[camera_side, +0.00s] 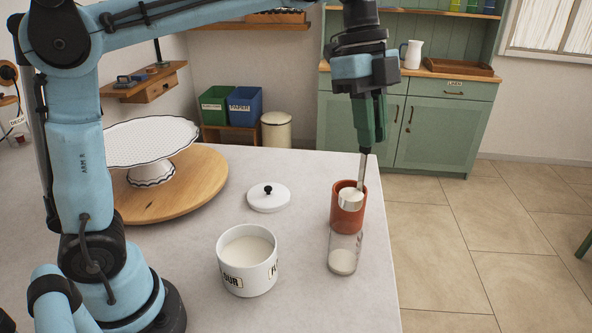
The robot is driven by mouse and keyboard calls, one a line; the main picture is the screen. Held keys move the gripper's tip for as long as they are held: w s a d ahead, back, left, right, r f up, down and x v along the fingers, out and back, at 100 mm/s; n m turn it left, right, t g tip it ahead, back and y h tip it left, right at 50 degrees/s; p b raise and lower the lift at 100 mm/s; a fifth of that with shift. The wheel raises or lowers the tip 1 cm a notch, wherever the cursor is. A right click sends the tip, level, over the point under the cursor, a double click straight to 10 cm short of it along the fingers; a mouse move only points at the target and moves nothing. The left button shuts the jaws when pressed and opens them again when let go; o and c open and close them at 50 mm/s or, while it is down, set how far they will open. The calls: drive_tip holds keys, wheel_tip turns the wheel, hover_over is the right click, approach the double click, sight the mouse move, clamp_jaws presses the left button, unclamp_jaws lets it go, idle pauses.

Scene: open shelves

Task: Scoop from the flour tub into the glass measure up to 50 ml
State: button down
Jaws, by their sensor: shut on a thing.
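The white flour tub (233,279) stands open on the counter, with pale flour (248,249) inside. The clear glass measure (345,240) stands to its right, with a layer of white flour (343,262) at the bottom; its marks are too small to read. My gripper (366,149) is shut on the upright handle of a metal scoop (361,172). The scoop's bowl shows above the glass measure, in front of a terracotta pot in the picture, with white flour in it. I cannot tell whether the bowl touches the glass.
The terracotta pot (337,214) stands just behind the glass measure, near the counter's right edge. A white lid (268,198) with a black knob lies behind the tub. A cake stand (150,143) on a round wooden board (195,186) fills the left. Bare counter lies between tub and glass.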

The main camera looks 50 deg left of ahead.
drive_tip(key=shift+s+a+f+t+h, duration=0.15)
drive_tip(key=shift+s+a+f, duration=0.1)
drive_tip(key=shift+f, duration=0.45)
drive_tip(key=shift+s+a+f+t+h, duration=0.15)
drive_tip(key=shift+s+a+f, duration=0.05)
drive_tip(key=shift+f, duration=0.45)
drive_tip(key=s+a+f+m+t+h, duration=0.2)
drive_tip(key=s+a+f+t+h, duration=0.5)
drive_tip(key=s+a+t+h, duration=0.2)
drive_tip(key=shift+s+a+t+h, duration=0.3)
drive_tip(key=shift+a+h, duration=0.05)
drive_tip(key=shift+h, duration=0.85)
